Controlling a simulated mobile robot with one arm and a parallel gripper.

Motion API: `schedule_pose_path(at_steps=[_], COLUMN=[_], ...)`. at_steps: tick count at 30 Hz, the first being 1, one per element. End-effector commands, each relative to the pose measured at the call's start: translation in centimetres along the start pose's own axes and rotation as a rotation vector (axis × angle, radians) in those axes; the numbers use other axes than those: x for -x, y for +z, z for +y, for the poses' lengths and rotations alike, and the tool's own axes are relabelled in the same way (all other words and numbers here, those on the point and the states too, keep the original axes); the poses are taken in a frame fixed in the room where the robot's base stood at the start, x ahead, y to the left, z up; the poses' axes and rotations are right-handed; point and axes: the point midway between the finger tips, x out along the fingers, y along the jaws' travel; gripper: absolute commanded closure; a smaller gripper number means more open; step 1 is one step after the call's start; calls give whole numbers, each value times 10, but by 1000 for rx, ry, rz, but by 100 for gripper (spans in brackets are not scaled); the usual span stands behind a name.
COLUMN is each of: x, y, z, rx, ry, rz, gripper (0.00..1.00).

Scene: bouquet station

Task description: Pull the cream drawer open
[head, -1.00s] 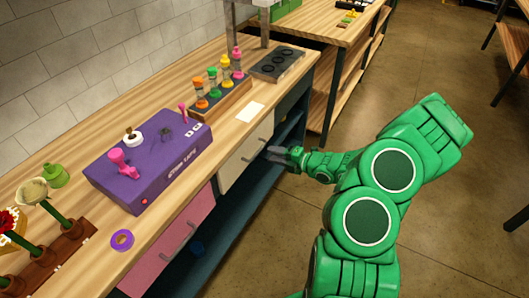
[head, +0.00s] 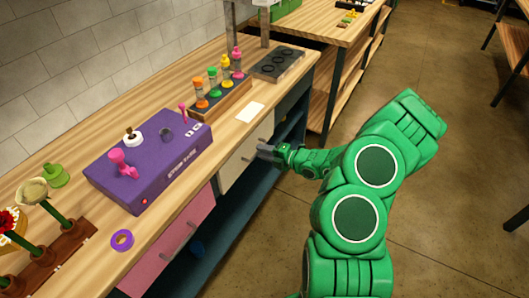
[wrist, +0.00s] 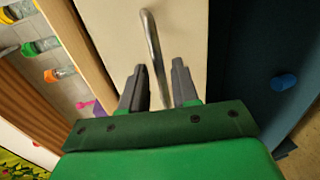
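The cream drawer (head: 236,166) is under the bench top, between the pink drawer and a dark open shelf. It looks shut, its front about level with the bench. Its metal bar handle (wrist: 153,50) runs up the wrist view over the cream front. My gripper (wrist: 159,75) is open, with one dark finger on each side of the handle's lower part and a gap showing on both sides. In the head view my gripper (head: 268,151) is right at the drawer front and covers part of the handle.
The pink drawer (head: 178,240) with its own handle is nearer. On the bench top stand a purple box (head: 150,165), a rack of bottles (head: 222,98) and a white card (head: 250,112). Open floor lies to the right.

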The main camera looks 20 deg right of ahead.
Motion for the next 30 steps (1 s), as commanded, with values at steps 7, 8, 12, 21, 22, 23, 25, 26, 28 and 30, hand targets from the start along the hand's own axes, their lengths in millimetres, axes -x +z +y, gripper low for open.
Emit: schedule_pose_path(at_steps=[7, 8, 12, 21, 22, 23, 25, 26, 28, 30], x=[0, 0, 0, 6, 8, 11, 19, 22, 33, 45], y=[0, 0, 0, 0, 0, 0, 0, 0, 0, 0], z=[0, 0, 0, -2, -2, -3, -4, -5, -7, -10], rx=[0, 0, 0, -1, -1, -1, -2, -2, -3, -3], ry=[0, 0, 0, -1, -1, -1, -1, -1, -1, -1], rz=[0, 0, 0, 0, 0, 0, -2, -1, -2, -3], gripper=[100, 100, 100, 100, 100, 100, 100, 100, 100, 100])
